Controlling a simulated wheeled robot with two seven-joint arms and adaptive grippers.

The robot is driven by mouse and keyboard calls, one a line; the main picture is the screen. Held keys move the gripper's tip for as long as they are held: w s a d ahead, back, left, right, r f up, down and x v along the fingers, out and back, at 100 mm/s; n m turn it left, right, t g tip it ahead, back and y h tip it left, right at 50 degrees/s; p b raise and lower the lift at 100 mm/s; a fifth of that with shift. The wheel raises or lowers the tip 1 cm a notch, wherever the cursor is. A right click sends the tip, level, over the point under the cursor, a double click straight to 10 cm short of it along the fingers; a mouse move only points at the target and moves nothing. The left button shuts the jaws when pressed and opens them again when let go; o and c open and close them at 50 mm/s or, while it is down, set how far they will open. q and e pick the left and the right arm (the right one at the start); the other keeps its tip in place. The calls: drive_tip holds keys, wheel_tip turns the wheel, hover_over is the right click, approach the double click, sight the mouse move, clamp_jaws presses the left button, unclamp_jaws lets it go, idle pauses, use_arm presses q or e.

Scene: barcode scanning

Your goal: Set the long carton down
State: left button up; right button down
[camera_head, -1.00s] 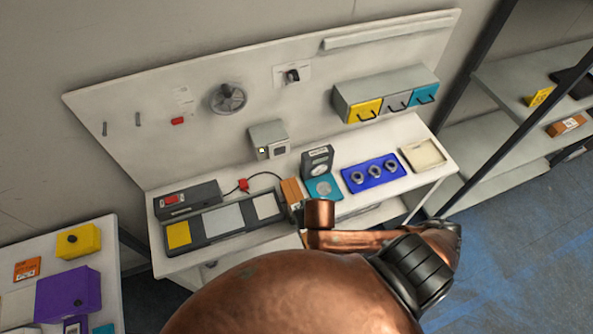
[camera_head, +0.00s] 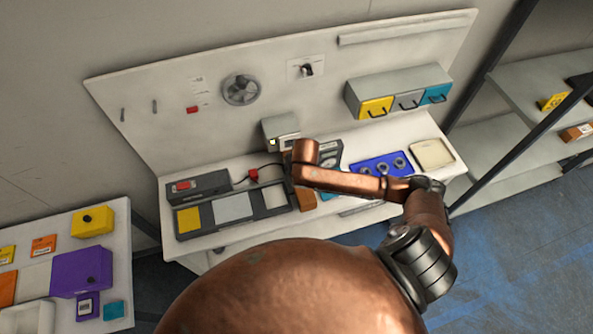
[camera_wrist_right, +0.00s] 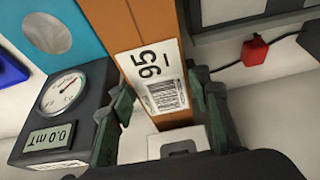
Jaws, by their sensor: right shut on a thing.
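The long carton (camera_wrist_right: 158,85) is orange-brown with a white barcode label marked 95. In the right wrist view it runs from the top edge down between the green fingers of my right gripper (camera_wrist_right: 165,112), which is shut on it. In the head view only a small orange part of the carton (camera_head: 306,200) shows below my right arm, which hides the rest and the fingers. I cannot tell whether the carton touches the bench (camera_head: 345,222). My left gripper is not in view.
A gauge box (camera_wrist_right: 62,115) stands close on the left in the wrist view, with a teal pad (camera_wrist_right: 75,20) beyond. A red plug (camera_wrist_right: 254,50) and a dark panel (camera_head: 210,216) are opposite. A small grey box (camera_wrist_right: 178,144) is close below. A blue holder (camera_head: 362,168) is farther right.

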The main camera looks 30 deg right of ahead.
drive_tip(key=shift+w+f, duration=0.1)
drive_tip(key=shift+f, duration=0.1)
wheel_tip(320, 180, down, 2)
drive_tip(key=shift+f, duration=0.5)
drive_tip(key=c, duration=1.4)
unclamp_jaws()
drive_tip(key=shift+f, duration=0.15)
drive_tip(key=shift+c, duration=0.2)
use_arm(q)
drive_tip(key=shift+s+r, duration=0.25)
drive_tip(key=shift+s, duration=0.1)
use_arm(e)
drive_tip(key=shift+o, duration=0.6)
use_arm(q)
drive_tip(key=shift+s, duration=0.1)
